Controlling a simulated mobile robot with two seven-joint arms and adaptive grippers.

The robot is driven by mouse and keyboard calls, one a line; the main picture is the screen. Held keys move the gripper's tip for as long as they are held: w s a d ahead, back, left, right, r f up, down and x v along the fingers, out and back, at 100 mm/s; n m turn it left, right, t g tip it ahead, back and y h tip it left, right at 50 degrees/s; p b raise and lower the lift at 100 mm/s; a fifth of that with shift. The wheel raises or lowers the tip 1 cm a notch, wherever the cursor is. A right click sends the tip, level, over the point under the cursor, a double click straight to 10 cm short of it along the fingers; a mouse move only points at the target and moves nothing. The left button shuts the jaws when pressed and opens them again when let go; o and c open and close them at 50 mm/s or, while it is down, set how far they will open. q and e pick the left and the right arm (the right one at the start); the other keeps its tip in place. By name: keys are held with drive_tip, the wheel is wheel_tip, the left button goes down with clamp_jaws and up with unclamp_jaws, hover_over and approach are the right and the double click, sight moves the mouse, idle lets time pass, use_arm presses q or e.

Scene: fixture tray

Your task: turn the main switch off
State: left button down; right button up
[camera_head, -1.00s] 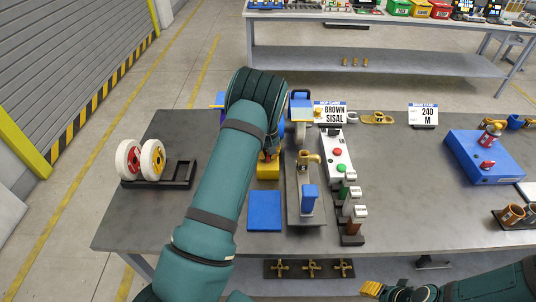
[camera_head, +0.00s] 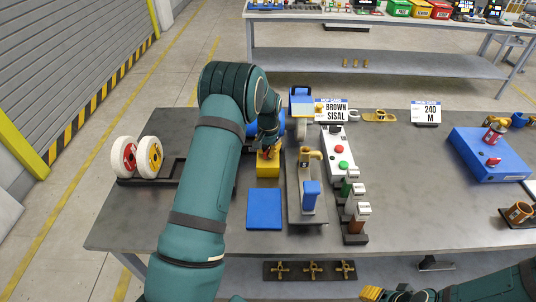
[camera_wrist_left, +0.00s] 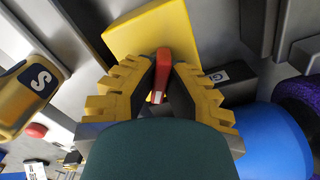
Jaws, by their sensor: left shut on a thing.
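The main switch appears as a yellow box (camera_head: 268,168) on the table, left of the centre fixture. It carries a red handle, which shows in the left wrist view (camera_wrist_left: 163,62) against the yellow box (camera_wrist_left: 140,35). My left gripper (camera_head: 267,151) is over the box, its fingers pointing down. In the left wrist view its yellow-padded fingers (camera_wrist_left: 162,78) are shut on the red handle, one on each side.
A blue pad (camera_head: 264,209) lies in front of the switch. A grey fixture with a brass spout (camera_head: 311,154) and a white button panel (camera_head: 342,165) stand close on its right. A blue box (camera_head: 487,157) stands right.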

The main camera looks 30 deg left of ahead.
sight(268, 149)
use_arm(q)
drive_tip(key=m+b, duration=0.1)
drive_tip(key=m, duration=0.4)
drive_tip(key=shift+s+f+m+b, duration=0.1)
drive_tip(key=shift+f+m+b, duration=0.1)
drive_tip(key=shift+m+b, duration=0.15)
drive_tip(key=shift+m, duration=1.25)
drive_tip(key=shift+m+b, duration=0.35)
drive_tip(key=shift+m, duration=1.25)
drive_tip(key=c, duration=1)
unclamp_jaws()
drive_tip(key=shift+r, duration=0.1)
wheel_tip(268, 149, up, 12)
drive_tip(key=shift+r, duration=0.1)
